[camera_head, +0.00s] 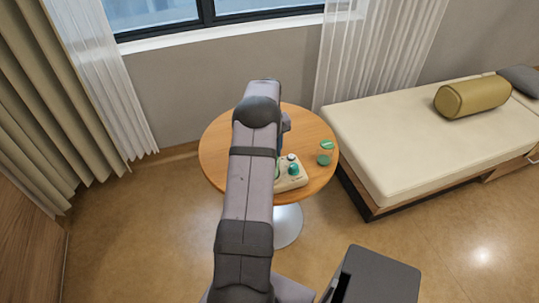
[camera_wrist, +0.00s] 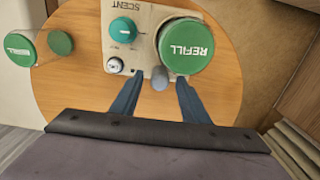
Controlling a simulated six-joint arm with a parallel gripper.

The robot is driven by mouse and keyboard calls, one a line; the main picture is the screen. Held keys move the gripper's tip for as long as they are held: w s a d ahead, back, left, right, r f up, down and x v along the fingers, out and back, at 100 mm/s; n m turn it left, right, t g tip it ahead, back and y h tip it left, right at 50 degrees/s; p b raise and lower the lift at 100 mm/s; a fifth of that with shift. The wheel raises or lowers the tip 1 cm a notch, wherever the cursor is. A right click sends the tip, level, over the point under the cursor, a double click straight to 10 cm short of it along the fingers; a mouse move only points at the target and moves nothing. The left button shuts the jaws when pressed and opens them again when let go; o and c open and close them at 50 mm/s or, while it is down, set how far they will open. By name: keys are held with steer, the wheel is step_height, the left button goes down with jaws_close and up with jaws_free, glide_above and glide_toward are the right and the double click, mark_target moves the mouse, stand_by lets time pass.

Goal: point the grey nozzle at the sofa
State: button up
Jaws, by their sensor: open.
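A cream scent device (camera_head: 291,180) stands on the round wooden table, partly hidden behind my arm. The wrist view shows its panel (camera_wrist: 146,50) marked SCENT, with a teal knob (camera_wrist: 122,30), a small silver control (camera_wrist: 115,65) and a big green REFILL cap (camera_wrist: 187,47). The short grey nozzle (camera_wrist: 160,78) juts out beside the cap; which way it points in the room I cannot tell. My gripper (camera_wrist: 157,86) is open, its blue fingers on either side of the nozzle; contact is unclear. The sofa (camera_head: 420,140) is the low cream daybed at the right.
A bolster (camera_head: 473,98) lies on the sofa.

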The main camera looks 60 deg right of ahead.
steer(key=shift+f, duration=1.1)
jaws_close()
steer(key=shift+m, duration=0.4)
steer(key=m, duration=0.3)
steer(key=shift+p, duration=0.4)
steer(key=shift+m, duration=2.5)
